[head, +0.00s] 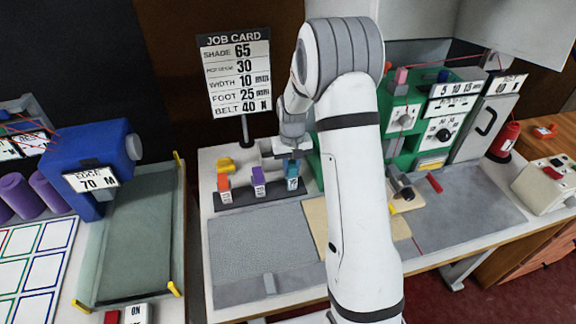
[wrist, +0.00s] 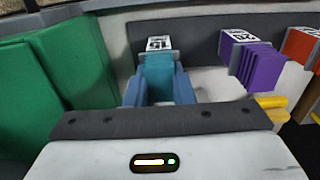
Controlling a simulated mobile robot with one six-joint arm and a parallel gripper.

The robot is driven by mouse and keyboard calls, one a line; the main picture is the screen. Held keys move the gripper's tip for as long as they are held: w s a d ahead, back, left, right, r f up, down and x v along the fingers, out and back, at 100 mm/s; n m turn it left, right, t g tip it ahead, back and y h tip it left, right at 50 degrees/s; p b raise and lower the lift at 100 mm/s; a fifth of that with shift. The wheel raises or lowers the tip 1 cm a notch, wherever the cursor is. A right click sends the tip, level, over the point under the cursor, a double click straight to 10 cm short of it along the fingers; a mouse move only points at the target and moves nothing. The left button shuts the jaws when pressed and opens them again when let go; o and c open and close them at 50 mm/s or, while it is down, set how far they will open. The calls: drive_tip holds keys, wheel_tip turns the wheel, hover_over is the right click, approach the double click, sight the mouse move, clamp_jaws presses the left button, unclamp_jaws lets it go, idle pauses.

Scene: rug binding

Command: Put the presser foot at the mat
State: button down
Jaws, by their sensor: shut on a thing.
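Three presser feet, orange (head: 223,184), purple (head: 258,180) and teal (head: 292,176), stand in a row on a dark rack (head: 245,199), each with a white label. My gripper (head: 291,157) is over the right end of the rack, shut on the teal presser foot. In the wrist view the teal foot (wrist: 158,80) sits between the fingers, with the purple foot (wrist: 250,62) and orange foot (wrist: 303,45) to its right. I cannot tell whether the teal foot still touches the rack. A grey textured mat (head: 245,245) lies flat in front of the rack.
A job card (head: 238,75) stands behind the rack and reads foot 25 mm. A green machine (head: 400,150) stands right of the rack. A tan board (head: 312,226) lies beside the mat, partly behind my arm. Yellow pieces (head: 226,163) lie behind the rack. The mat is mostly clear.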

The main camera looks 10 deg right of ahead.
drive_tip(key=shift+f, duration=0.15)
drive_tip(key=c, duration=1.3)
unclamp_jaws()
drive_tip(key=shift+o, duration=0.2)
wheel_tip(320, 180, up, 12)
drive_tip(key=b, duration=0.1)
drive_tip(key=s+r+t, duration=0.1)
drive_tip(key=s+r, duration=0.3)
drive_tip(key=s, duration=0.3)
drive_tip(key=s+r, duration=0.4)
drive_tip(key=s, duration=0.3)
drive_tip(key=s+a+t, duration=0.1)
drive_tip(key=s+a, duration=0.1)
drive_tip(key=s, duration=1.2)
drive_tip(key=shift+s+a+f+t, duration=0.25)
drive_tip(key=shift+a+f+t, duration=0.05)
drive_tip(key=shift+a+t, duration=0.1)
drive_tip(key=shift+d, duration=0.1)
